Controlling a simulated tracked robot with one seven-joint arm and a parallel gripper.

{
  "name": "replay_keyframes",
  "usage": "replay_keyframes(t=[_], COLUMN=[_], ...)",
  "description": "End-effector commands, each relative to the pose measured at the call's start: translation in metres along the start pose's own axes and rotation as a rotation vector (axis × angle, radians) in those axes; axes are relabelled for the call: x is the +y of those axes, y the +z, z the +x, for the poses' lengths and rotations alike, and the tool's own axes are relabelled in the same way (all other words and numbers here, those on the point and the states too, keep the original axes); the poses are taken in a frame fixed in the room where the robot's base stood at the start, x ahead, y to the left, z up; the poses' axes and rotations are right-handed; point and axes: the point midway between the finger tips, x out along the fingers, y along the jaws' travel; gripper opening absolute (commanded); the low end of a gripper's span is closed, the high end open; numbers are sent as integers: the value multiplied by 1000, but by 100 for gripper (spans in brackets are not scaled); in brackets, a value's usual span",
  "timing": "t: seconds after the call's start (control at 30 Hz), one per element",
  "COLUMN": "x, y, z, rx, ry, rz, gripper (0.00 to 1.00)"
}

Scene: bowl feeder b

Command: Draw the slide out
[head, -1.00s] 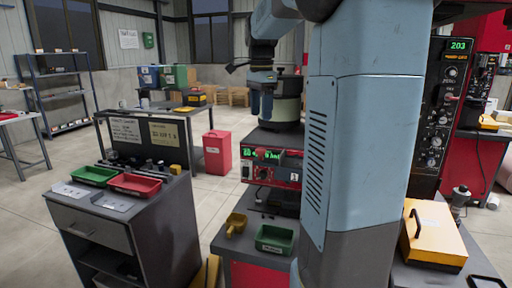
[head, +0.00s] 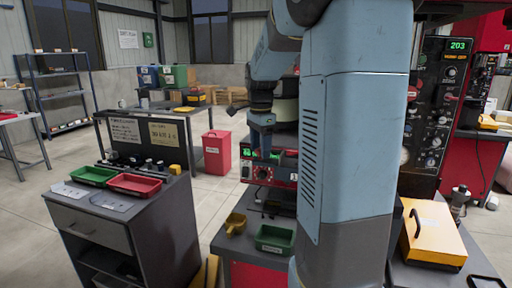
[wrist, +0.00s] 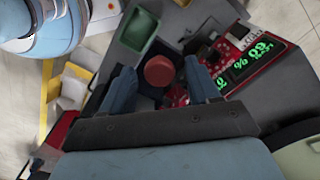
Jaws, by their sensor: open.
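A round red knob (wrist: 158,70) shows in the wrist view, between the two blue fingers of my gripper (wrist: 162,78). The fingers are apart, with a gap on each side of the knob. I cannot tell how far below the fingertips it lies. In the head view my gripper (head: 264,150) points down in front of the feeder's red control box (head: 258,174) and hides part of it. The knob cannot be made out there. The slide's body and how far out it stands are not clear.
A green tray (head: 275,240) and a yellow scoop (head: 235,223) lie on the bench before the control box. The green tray also shows in the wrist view (wrist: 138,30). A lit display (wrist: 255,65) is close to the right finger. The feeder bowl (head: 285,110) stands behind.

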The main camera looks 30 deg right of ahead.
Motion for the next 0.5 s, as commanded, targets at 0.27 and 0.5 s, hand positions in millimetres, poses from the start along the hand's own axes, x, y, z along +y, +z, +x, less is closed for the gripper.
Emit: replay_keyframes(t=[0.27, 0.5], x=[0, 0], y=[0, 1], z=[0, 0], rx=[0, 0], ry=[0, 0], rz=[-1, -1], gripper=[47, 24])
